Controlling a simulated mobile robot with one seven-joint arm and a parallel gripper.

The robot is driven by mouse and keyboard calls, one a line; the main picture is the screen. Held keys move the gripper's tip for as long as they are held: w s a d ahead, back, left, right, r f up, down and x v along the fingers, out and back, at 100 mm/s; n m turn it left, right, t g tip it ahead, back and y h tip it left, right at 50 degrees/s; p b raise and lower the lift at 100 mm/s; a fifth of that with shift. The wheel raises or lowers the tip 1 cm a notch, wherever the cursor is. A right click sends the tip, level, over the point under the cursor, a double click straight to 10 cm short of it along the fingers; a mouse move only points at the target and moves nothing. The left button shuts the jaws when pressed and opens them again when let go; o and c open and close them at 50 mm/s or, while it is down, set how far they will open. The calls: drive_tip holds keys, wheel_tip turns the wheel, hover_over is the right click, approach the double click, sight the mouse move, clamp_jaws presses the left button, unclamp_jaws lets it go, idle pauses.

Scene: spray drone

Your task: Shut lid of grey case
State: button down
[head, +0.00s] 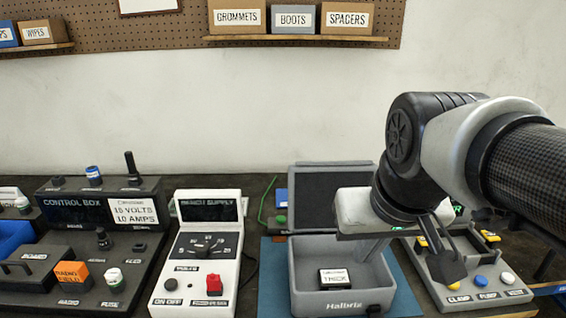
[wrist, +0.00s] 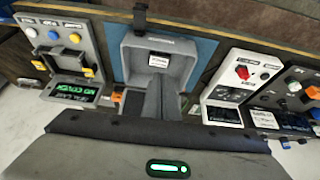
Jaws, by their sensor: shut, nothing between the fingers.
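The grey case (head: 300,285) stands open on the bench in the middle of the head view, with its front towards me. Its lid (head: 318,185) stands up at the back, dark inside with a grey rim. My arm partly hides its right side. A small labelled block (head: 334,279) lies inside the case and also shows in the wrist view (wrist: 158,61). My gripper (head: 366,256) is shut and empty, pointing down over the right part of the open case. In the wrist view its fingers (wrist: 158,90) lie across the case's interior (wrist: 185,65). Contact with the case cannot be told.
A white bench supply (head: 215,255) stands close left of the case, with a dark control box (head: 95,215) beyond. A clamp and pump box (head: 478,290) stands close on the right. A blue mat (head: 272,285) lies under the case. Shelf boxes (head: 293,18) hang on the pegboard above.

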drive_tip(key=w+r+g+p, duration=0.1)
drive_tip(key=w+r+p, duration=0.4)
drive_tip(key=w, duration=0.5)
drive_tip(key=w+r+g+p, duration=0.25)
drive_tip(key=w+r, duration=0.35)
drive_tip(key=w, duration=0.5)
drive_tip(key=w+f+p, duration=0.2)
drive_tip(key=w+p, duration=0.3)
drive_tip(key=w, duration=0.5)
drive_tip(key=w+d+f+g+p, duration=0.1)
drive_tip(key=w+f+g+p, duration=0.1)
drive_tip(key=w+f+p, duration=0.35)
wheel_tip(320, 180, down, 13)
drive_tip(key=w+b, duration=0.1)
drive_tip(key=b, duration=0.1)
drive_tip(key=shift+s+r+p, duration=0.15)
drive_tip(key=shift+s+r, duration=0.35)
drive_tip(key=shift+s, duration=0.35)
drive_tip(key=shift+s+r+p, duration=0.15)
drive_tip(key=shift+s+r, duration=0.35)
drive_tip(key=shift+s, duration=0.3)
drive_tip(key=shift+b, duration=0.35)
